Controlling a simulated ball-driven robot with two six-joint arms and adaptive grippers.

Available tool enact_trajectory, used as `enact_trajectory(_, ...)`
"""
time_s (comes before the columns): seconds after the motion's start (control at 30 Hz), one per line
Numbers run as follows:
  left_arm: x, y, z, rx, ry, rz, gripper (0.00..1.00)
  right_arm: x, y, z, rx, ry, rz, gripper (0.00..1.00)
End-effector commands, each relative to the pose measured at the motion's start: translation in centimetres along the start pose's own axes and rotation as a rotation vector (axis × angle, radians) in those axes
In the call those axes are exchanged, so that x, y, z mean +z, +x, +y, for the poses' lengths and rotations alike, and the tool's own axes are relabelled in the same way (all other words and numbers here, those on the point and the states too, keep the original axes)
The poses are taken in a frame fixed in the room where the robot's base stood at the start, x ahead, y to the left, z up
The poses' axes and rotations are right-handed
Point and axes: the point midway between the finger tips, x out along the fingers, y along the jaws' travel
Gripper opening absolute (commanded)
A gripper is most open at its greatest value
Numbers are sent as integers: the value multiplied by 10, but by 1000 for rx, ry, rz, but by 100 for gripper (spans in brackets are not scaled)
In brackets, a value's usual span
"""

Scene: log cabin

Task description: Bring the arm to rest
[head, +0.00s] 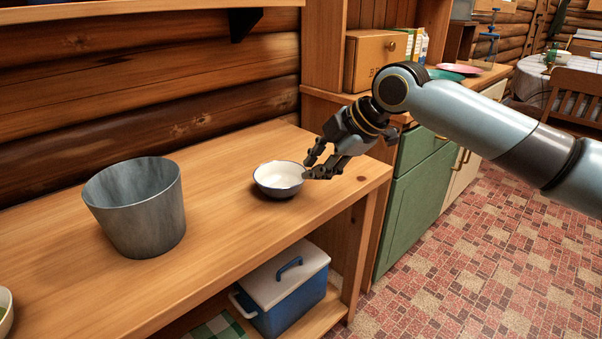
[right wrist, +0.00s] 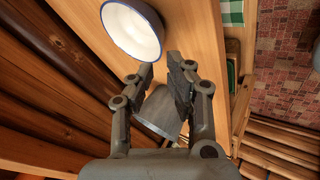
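My right arm comes in from the right in the head view. Its gripper (head: 309,167) is at the right rim of a small white bowl with a dark outside (head: 279,176) on the wooden counter. In the right wrist view the two fingers of the gripper (right wrist: 160,66) stand apart with nothing held between them. The bowl (right wrist: 132,30) lies just beyond the fingertips there. I cannot tell whether a finger touches its rim. My left gripper is not in view.
A grey metal bucket (head: 137,208) stands on the counter (head: 225,225) left of the bowl. A blue and white cooler (head: 285,288) sits on the shelf below. Behind my arm are a wooden box (head: 372,62) and a green cabinet (head: 415,205). The floor at right is clear.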

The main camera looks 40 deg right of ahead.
Motion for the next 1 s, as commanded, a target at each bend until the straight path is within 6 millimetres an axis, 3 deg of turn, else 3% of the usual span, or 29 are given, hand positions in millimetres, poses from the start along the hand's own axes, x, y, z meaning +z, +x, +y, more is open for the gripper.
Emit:
enact_trajectory(0.2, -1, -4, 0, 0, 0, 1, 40, 0, -17, 0, -1, -1, -1, 15)
enact_trajectory(0.77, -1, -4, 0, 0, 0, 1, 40, 1, -17, -1, -2, 1, -1, 15)
enact_trajectory(0.87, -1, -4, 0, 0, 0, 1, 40, -2, -11, -16, -23, 21, 12, 15)
enact_trajectory(0.93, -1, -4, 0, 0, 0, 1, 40, 3, 5, -40, -64, 75, 18, 15)
enact_trajectory(1.0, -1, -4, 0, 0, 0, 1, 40, 22, 29, -71, -109, 152, -8, 15)
